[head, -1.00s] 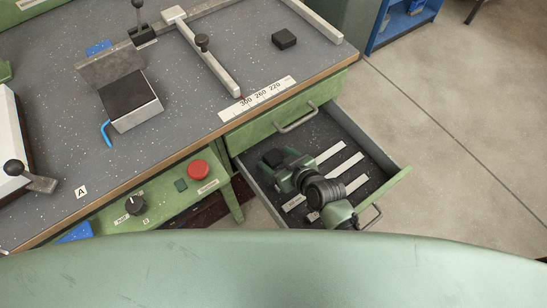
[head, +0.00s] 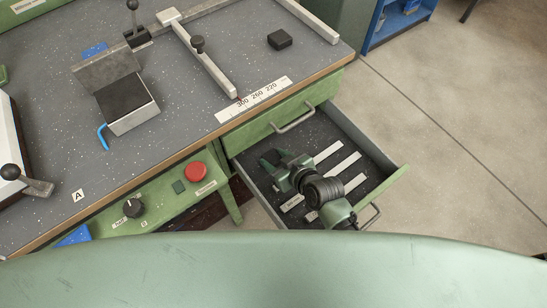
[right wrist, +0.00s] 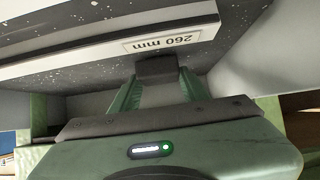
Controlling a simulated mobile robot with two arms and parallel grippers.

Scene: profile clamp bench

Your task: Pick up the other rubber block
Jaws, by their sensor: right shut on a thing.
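My right gripper (head: 279,160) reaches down into the open drawer (head: 398,177). In the right wrist view its two green fingers (right wrist: 156,85) are shut on a dark rubber block (right wrist: 155,68), near a "260 mm" label (right wrist: 162,39). In the head view this block is hard to make out against the dark drawer floor and the fingers. Another black rubber block (head: 279,39) lies on the bench top at the back right, apart from everything. My left gripper is in neither view.
The drawer has several white label strips (head: 346,165) on its floor, and its walls stand close around my gripper. On the bench (head: 195,104) are a clamp bar (head: 208,66), a hinged metal block (head: 133,118), a blue hex key (head: 102,136) and a number scale (head: 254,99).

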